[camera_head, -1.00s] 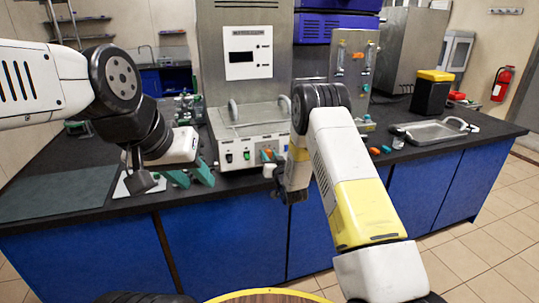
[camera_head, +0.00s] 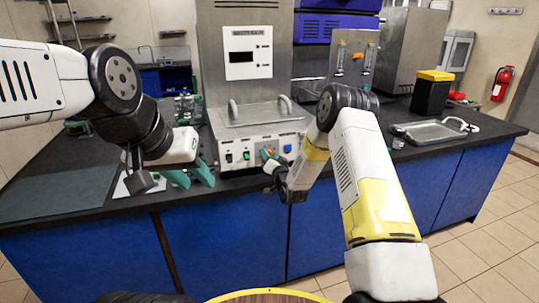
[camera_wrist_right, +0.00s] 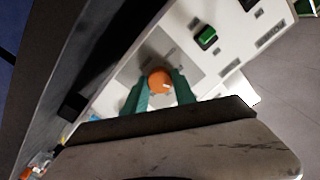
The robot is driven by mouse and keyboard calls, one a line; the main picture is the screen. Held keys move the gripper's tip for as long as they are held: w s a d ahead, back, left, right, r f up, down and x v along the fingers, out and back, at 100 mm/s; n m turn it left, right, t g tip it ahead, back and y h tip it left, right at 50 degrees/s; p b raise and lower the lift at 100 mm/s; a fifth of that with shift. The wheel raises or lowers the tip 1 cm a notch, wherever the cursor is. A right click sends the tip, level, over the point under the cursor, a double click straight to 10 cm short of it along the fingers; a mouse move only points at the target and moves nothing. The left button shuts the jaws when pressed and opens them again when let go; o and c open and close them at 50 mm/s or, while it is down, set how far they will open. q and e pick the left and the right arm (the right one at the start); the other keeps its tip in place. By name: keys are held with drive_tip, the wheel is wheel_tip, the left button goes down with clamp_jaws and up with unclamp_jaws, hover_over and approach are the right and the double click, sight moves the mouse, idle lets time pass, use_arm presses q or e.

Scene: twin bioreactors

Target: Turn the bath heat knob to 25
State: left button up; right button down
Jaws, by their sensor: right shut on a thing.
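The master bath unit (camera_head: 262,143) stands on the bench with its white control panel facing me. The heat knob is orange and shows in the right wrist view (camera_wrist_right: 159,80) with a small pale mark on it; a bit of it shows in the head view (camera_head: 265,154). My right gripper (camera_wrist_right: 158,88) is shut on the orange knob, one teal finger on each side. In the head view the wrist partly hides the panel there. The knob's scale is too small to read. My left gripper (camera_head: 190,178) is open and empty over the bench's front edge.
Green switches (camera_wrist_right: 207,38) sit near the knob on the panel, and a blue part (camera_head: 287,149) is at its right. A metal tray (camera_head: 432,132) and a yellow-lidded black bin (camera_head: 432,92) stand on the right of the bench. A grey mat (camera_head: 55,193) lies at left.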

drive_tip(key=shift+f, duration=0.1)
drive_tip(key=c, duration=1)
unclamp_jaws()
drive_tip(key=shift+s, duration=0.1)
drive_tip(key=v, duration=0.7)
drive_tip(key=shift+s+d, duration=0.1)
drive_tip(key=shift+s, duration=0.2)
